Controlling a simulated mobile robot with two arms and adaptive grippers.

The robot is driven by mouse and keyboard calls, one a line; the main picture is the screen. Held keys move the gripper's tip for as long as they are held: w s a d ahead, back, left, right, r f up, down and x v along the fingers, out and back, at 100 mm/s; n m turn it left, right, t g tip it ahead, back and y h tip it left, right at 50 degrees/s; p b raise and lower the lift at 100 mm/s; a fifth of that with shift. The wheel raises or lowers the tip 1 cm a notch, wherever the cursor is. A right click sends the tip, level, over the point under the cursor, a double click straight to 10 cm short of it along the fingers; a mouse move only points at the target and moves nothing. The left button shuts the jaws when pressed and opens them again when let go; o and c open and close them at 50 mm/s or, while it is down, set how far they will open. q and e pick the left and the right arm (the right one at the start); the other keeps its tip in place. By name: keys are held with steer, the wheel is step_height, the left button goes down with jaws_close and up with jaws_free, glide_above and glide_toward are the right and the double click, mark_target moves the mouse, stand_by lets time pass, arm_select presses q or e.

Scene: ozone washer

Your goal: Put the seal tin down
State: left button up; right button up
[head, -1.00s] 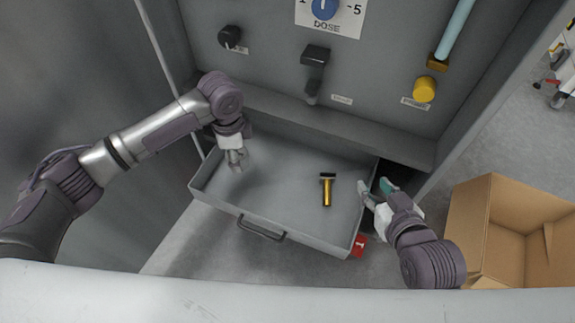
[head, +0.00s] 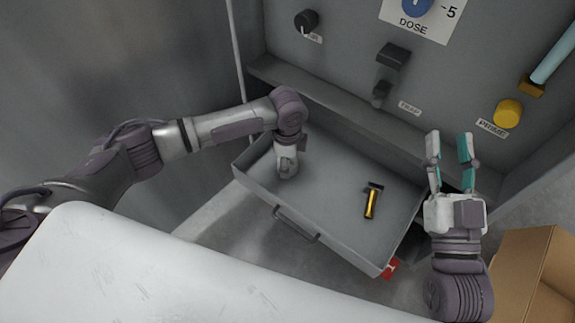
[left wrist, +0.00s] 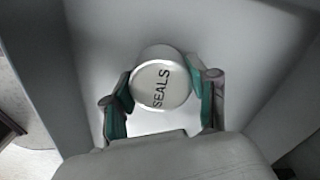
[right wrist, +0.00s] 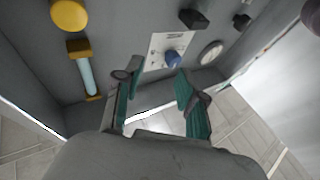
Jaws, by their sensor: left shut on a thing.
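The seal tin (left wrist: 162,84) is a round, pale tin with "SEALS" on its lid, seen in the left wrist view. My left gripper (left wrist: 163,100) is shut on it, with a finger on each side. In the head view my left gripper (head: 286,170) is inside the left part of the open grey drawer (head: 335,235), and the tin is mostly hidden there. I cannot tell whether the tin touches the drawer floor. My right gripper (head: 450,150) is open and empty, raised at the drawer's right side; it also shows in the right wrist view (right wrist: 157,85).
A yellow-handled tool with a dark head (head: 371,202) lies in the right part of the drawer. A red tag (head: 391,268) is at the drawer's right corner. A cardboard box (head: 535,270) stands at lower right. The panel has a yellow knob (head: 508,113) and dark controls. The drawer's middle is clear.

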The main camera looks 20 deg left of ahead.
arm_select(q)
steer(key=shift+f, duration=0.6)
arm_select(e)
steer(key=shift+s+r+t+y, duration=0.2)
steer(key=shift+r+t, duration=0.1)
steer(key=shift+r, duration=0.2)
steer(key=shift+s+r+t+y, duration=0.1)
steer(key=shift+s+r+t, duration=0.15)
steer(key=shift+r, duration=0.25)
arm_select(q)
steer(key=shift+f, duration=0.15)
arm_select(e)
steer(key=shift+w+f, duration=0.1)
arm_select(q)
steer(key=o, duration=1.2)
